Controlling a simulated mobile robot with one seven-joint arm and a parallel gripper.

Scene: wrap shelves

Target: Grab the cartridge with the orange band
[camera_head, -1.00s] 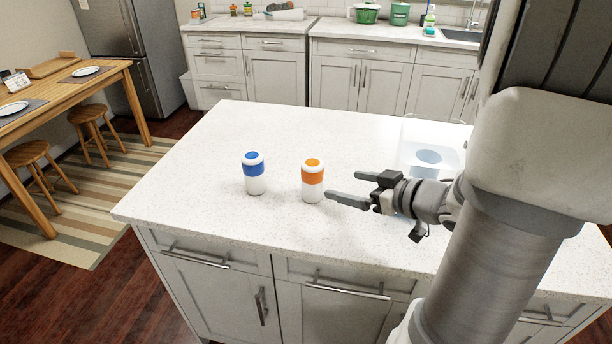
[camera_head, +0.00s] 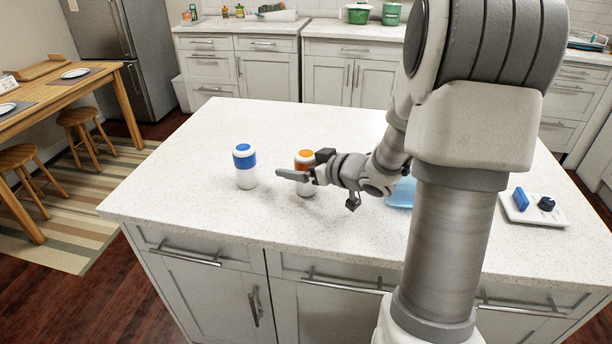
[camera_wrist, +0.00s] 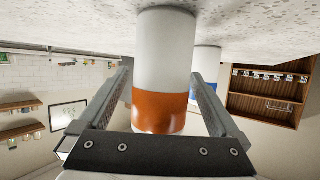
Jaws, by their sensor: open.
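The cartridge with the orange band (camera_head: 305,157) stands upright on the white island counter. It is partly hidden behind my gripper (camera_head: 291,177) in the head view. In the wrist view, which is upside down, the orange-band cartridge (camera_wrist: 163,75) is between the two open fingers of my gripper (camera_wrist: 163,88). A gap shows at its right side; contact on the left is hard to tell. The cartridge with the blue band (camera_head: 245,166) stands upright to the left on the counter. Part of it shows behind the orange one in the wrist view (camera_wrist: 206,65).
A light blue container (camera_head: 402,193) is partly hidden behind my arm. The counter left of the blue-band cartridge and behind both cartridges is clear.

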